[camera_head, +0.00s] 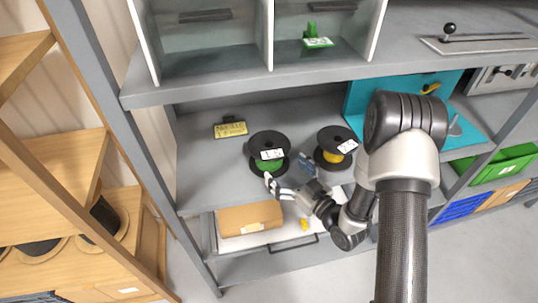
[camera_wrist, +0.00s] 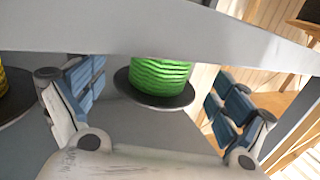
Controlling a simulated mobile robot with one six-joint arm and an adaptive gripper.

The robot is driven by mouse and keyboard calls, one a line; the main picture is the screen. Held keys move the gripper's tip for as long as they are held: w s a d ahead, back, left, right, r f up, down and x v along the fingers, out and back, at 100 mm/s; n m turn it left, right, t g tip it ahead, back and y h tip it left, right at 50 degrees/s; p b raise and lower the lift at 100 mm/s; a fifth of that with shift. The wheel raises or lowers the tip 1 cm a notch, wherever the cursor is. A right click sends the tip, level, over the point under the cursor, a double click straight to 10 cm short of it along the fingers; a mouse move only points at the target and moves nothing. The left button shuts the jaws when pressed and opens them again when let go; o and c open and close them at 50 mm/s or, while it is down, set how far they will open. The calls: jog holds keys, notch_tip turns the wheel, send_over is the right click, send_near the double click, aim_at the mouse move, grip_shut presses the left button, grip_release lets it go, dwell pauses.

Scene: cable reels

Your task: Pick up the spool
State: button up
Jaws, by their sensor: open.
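A black-flanged spool wound with green cable (camera_head: 265,140) stands on the grey shelf, with a white label on its upper flange. A second black spool with yellow cable (camera_head: 334,143) stands to its right. My gripper (camera_head: 287,173) is open at the near side of the green spool, by the shelf's front edge. In the wrist view, the green spool (camera_wrist: 160,76) shows ahead between the spread fingers of my gripper (camera_wrist: 155,110), apart from them. Its upper part is hidden there by a grey shelf bar.
The upper shelf (camera_head: 230,80) overhangs the spools. A yellow label holder (camera_head: 230,129) stands at the back left. A teal panel (camera_head: 359,97) stands to the right. Below, an open drawer holds a brown box (camera_head: 250,218). A grey upright (camera_head: 150,165) bounds the left side.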

aim_at(277, 163)
jog(key=x, duration=0.3)
jog(key=b+x, duration=0.1)
jog(key=x, duration=0.1)
jog(key=shift+w+a+f, duration=0.15)
jog(key=shift+a+f, duration=0.1)
jog(key=shift+a, duration=0.15)
jog(key=shift+w+a, duration=0.2)
jog(key=shift+w, duration=0.1)
jog(key=shift+r, duration=0.1)
jog(key=c, duration=1.7)
